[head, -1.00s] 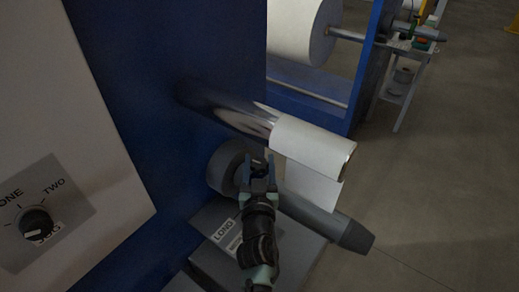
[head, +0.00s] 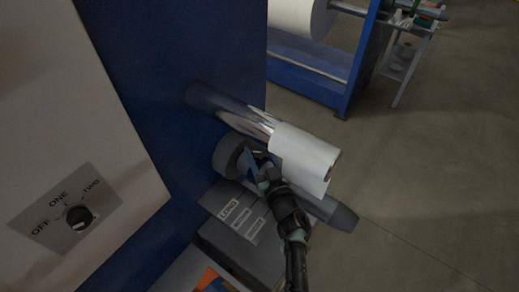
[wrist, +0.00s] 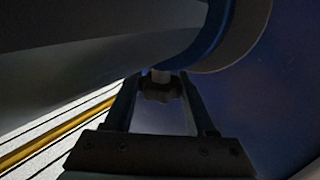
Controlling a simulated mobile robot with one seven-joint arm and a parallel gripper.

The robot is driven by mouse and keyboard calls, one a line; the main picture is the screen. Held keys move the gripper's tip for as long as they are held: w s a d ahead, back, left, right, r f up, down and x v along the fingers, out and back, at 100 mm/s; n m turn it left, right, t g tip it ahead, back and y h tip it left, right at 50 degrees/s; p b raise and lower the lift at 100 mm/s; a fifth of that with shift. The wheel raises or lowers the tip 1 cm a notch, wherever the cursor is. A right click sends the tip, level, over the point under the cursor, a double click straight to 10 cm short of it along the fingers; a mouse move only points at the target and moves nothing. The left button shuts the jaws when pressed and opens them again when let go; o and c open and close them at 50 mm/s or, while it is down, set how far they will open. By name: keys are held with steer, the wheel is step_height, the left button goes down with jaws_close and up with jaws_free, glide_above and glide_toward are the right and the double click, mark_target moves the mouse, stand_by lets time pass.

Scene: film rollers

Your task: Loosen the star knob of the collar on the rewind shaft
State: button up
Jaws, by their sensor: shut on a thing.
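The grey rewind shaft (head: 343,215) sticks out from the blue machine wall below a shiny roller, with a wide grey flange (head: 226,155) at its wall end. In the wrist view the blue collar (wrist: 217,38) rings the shaft (wrist: 80,65) beside the flange (wrist: 247,35). The dark star knob (wrist: 160,90) hangs from a short light stem under the collar. My gripper (wrist: 160,92) is shut on the knob, one finger on each side. In the head view my gripper (head: 257,163) is at the collar, and the knob is hidden.
A white sleeve (head: 306,158) on the shiny roller (head: 228,112) hangs close above my gripper. A grey box with a label plate (head: 240,214) lies below the shaft. A selector switch (head: 78,216) is on the left panel. Open floor (head: 440,200) lies to the right.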

stand_by(0.4)
steer(key=o, duration=1.4)
steer(key=shift+c, duration=0.2)
steer(key=p+v, duration=0.5)
steer(key=v, duration=0.8)
